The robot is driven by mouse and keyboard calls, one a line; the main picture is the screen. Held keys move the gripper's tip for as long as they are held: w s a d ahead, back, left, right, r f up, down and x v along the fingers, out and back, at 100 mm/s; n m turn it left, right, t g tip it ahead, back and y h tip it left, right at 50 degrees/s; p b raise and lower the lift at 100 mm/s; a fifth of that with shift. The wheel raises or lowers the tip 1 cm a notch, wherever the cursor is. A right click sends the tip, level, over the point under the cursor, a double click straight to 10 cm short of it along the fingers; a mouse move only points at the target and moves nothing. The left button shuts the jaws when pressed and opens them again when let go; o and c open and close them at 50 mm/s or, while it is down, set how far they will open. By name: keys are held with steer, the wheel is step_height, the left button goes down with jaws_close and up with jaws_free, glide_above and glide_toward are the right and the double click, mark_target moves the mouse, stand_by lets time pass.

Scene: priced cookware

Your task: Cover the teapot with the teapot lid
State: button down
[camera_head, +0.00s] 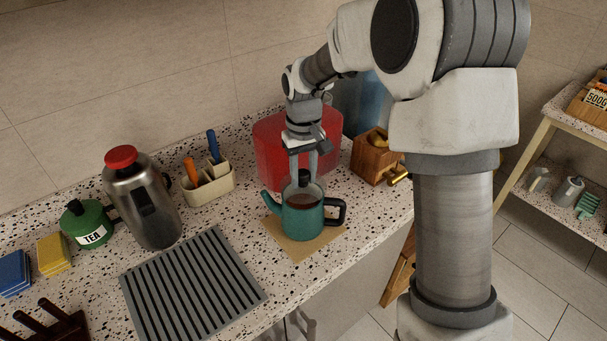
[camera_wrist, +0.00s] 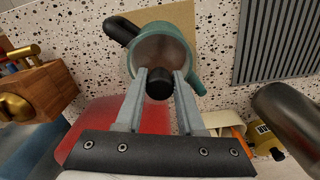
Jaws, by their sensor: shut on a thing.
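The teal teapot (camera_head: 302,222) stands upright with its spout to the left and black handle to the right. In the wrist view the teapot (camera_wrist: 188,48) shows its round brownish opening. My gripper (camera_head: 304,181) points down over the teapot, its fingers shut on the black knob of the teapot lid (camera_head: 304,176). The knob (camera_wrist: 159,84) sits between the fingertips (camera_wrist: 160,77) in the wrist view, overlapping the near side of the opening. The lid's disc looks see-through and is hard to make out. I cannot tell whether it touches the rim.
The teapot stands on a tan mat (camera_head: 297,249) near the counter's front edge. A red object (camera_head: 268,150) is close behind my gripper, and a wooden box (camera_head: 374,158) is to the right. A grey ribbed mat (camera_head: 190,285) and steel flask (camera_head: 143,205) are left.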

steer(key=shift+f, duration=0.15)
steer(key=shift+f+b, duration=0.65)
steer(key=shift+f, duration=0.2)
steer(key=shift+f, duration=0.15)
stand_by(0.9)
steer(key=shift+f, duration=0.25)
jaws_free()
stand_by(0.5)
steer(key=shift+r, duration=0.1)
